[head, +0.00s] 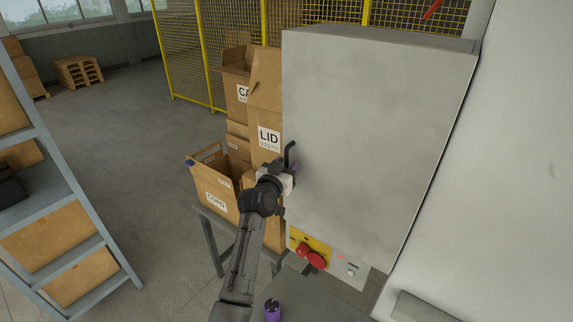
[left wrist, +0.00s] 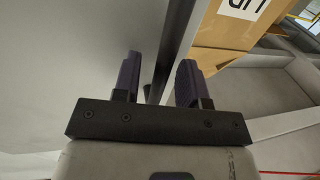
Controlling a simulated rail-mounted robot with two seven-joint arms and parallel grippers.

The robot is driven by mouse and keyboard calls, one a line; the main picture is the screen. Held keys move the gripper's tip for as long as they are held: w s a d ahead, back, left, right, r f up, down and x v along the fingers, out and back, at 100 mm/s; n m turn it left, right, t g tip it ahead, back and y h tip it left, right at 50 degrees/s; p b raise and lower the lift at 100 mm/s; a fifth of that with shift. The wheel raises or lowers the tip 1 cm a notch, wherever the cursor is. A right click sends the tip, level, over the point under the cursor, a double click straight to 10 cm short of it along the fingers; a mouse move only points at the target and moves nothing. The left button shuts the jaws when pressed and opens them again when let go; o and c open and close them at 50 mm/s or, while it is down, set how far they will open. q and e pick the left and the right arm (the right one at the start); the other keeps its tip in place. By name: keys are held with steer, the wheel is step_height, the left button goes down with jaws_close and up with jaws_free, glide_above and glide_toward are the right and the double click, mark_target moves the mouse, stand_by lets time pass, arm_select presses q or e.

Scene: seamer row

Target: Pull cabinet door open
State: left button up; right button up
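The grey cabinet door (head: 375,130) fills the middle of the head view and looks shut, with no gap seen along its edges. Its black handle (head: 290,152) stands out at the door's left edge. My left gripper (head: 288,172) is at that edge, by the lower part of the handle. In the left wrist view its two dark fingers (left wrist: 158,83) are apart, with the cabinet's edge and a small dark piece, perhaps the handle, showing between them. Contact with the handle cannot be told.
Cardboard boxes (head: 217,188) stand stacked left of the cabinet. A red knob and button sit on a yellow panel (head: 309,248) below the door. A shelf rack (head: 85,225) stands left; floor between is clear.

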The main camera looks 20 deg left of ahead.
arm_select(q)
steer(key=shift+w, duration=0.15)
jaws_close()
stand_by(0.4)
